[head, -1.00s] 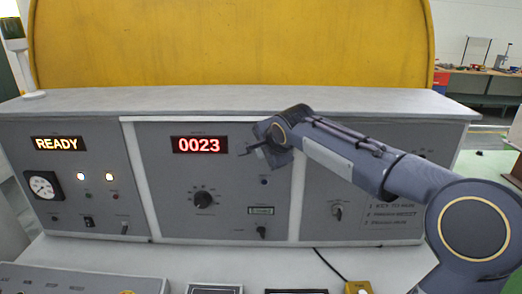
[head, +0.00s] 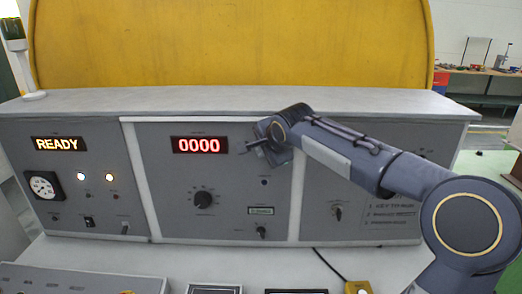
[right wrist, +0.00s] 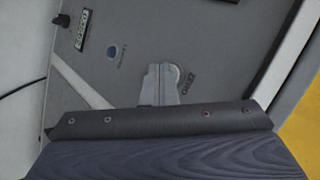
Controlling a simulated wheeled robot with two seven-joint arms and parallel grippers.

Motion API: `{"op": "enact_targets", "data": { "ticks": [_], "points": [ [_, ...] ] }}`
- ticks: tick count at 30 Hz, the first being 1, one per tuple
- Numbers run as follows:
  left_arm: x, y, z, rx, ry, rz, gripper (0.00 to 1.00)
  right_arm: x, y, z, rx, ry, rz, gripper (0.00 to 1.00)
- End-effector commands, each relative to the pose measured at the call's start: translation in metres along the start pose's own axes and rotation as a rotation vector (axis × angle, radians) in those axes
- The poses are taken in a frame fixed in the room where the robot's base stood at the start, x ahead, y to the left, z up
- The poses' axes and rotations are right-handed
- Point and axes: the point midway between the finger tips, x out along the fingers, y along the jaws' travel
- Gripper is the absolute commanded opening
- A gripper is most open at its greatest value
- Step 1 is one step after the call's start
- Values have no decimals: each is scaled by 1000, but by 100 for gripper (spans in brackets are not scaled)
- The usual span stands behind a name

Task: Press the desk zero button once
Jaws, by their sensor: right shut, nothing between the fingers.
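The zero button shows in the right wrist view as a pale round cap (right wrist: 175,72) beside the printed word ZERO, partly hidden behind my fingers. My right gripper (right wrist: 159,68) is shut and empty, with its tips at the button; I cannot tell whether they touch it. In the head view, my right gripper (head: 246,148) is at the middle panel (head: 155,170), just right of the red counter display (head: 198,145), which reads 0000. The button is hidden there. My left gripper is not in view.
A blue button (head: 264,183), a small green display (head: 261,211), a black rotary knob (head: 203,199) and a lower switch (head: 262,231) share the panel. The left panel has a READY display (head: 60,144) and a gauge (head: 43,185). A grey ledge (head: 230,102) runs above.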

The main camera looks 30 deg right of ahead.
Motion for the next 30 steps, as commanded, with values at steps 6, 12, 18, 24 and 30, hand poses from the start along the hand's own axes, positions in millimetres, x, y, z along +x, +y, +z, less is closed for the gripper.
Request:
{"op": "enact_targets", "data": {
  "ticks": [6, 12, 18, 24, 30],
  "points": [
    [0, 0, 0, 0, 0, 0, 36, 0, 0, 0, 0, 1, 0, 0],
    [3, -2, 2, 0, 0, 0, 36, -2, 2, 2, 0, 2, -2, 0],
    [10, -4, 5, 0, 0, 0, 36, -8, 8, 6, -1, 2, -1, 0],
    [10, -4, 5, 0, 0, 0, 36, -11, 9, 8, 1, 1, 0, 0],
    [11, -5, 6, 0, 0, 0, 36, -12, 10, 9, 0, 1, 0, 0]
  ]
}}
